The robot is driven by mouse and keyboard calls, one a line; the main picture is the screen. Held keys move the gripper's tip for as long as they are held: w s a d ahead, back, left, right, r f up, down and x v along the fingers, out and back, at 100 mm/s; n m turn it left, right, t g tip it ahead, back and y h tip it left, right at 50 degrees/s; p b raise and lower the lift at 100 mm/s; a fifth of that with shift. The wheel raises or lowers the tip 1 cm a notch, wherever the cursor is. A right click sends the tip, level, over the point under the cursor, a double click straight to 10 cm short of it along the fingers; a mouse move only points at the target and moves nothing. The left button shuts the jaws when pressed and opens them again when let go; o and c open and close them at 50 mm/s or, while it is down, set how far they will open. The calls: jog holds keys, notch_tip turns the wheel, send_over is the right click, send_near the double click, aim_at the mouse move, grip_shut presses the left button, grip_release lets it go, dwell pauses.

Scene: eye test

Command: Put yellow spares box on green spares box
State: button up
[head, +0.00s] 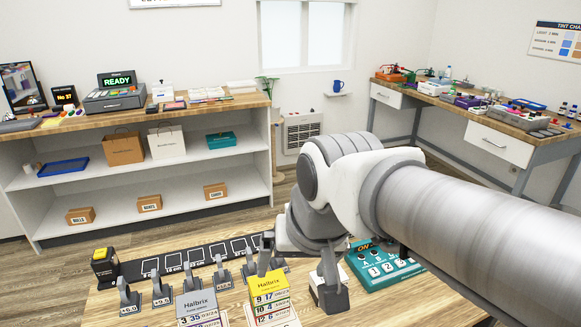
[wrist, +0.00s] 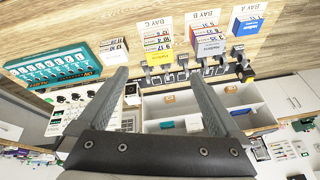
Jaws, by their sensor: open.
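In the head view the fingers seem to hang near the yellow box, partly merged with grey things there.
A grey labelled box (head: 194,303) stands left of the yellow one; a blue one (wrist: 243,26) shows in the wrist view. A teal button panel (head: 385,265) lies to the right. A white shelf unit (head: 110,202) stands beyond.

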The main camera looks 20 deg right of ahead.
jog(key=s+n, duration=0.3)
jog(key=shift+s+d+f+t, duration=0.1)
jog(key=shift+t, duration=0.3)
notch_tip(320, 180, up, 5)
jog(key=p, duration=0.5)
